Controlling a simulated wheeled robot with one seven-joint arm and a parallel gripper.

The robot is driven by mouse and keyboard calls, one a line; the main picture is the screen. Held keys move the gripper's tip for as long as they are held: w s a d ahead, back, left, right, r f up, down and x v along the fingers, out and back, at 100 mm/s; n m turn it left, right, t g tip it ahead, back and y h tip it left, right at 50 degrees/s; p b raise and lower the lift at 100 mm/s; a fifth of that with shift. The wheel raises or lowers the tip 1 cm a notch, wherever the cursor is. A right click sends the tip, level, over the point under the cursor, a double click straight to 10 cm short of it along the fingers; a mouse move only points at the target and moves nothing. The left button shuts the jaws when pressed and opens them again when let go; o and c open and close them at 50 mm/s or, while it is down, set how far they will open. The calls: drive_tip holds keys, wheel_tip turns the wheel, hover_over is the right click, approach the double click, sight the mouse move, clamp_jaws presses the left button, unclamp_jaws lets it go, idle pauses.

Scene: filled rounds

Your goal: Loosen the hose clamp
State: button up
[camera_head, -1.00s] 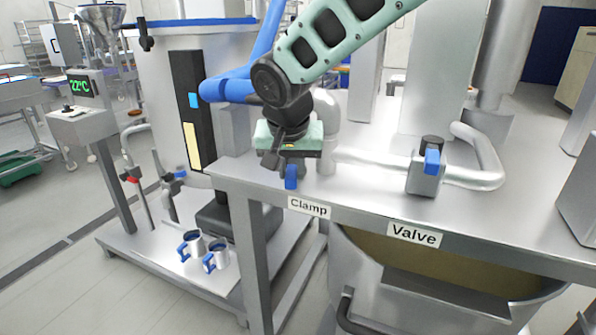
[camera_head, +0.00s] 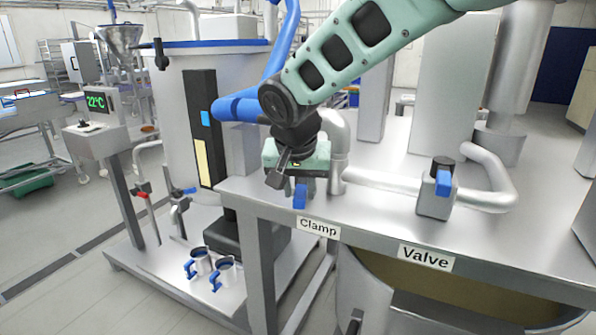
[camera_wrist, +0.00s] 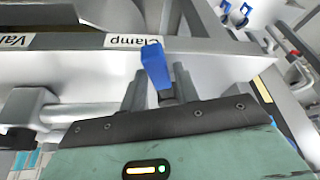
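The clamp's blue handle (camera_head: 300,196) hangs at the front edge of the steel table, just above the label "Clamp" (camera_head: 318,228). In the wrist view the blue handle (camera_wrist: 154,66) shows in the gap between my two dark fingers. My gripper (camera_wrist: 160,88) is open, with one finger on each side of the handle. I cannot tell whether either finger touches it. In the head view my gripper (camera_head: 284,172) is at the clamp, and its green body hides most of the clamp.
A valve (camera_head: 436,192) with a blue handle stands to the right, on a bent pipe (camera_head: 487,190), above the label "Valve" (camera_head: 425,258). A tall tank (camera_head: 172,120) stands behind on the left. Two metal cups (camera_head: 224,270) stand on the lower platform.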

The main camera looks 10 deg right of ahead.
drive_tip(key=b+v, duration=0.2)
drive_tip(key=v, duration=1.5)
drive_tip(key=shift+s, duration=0.2)
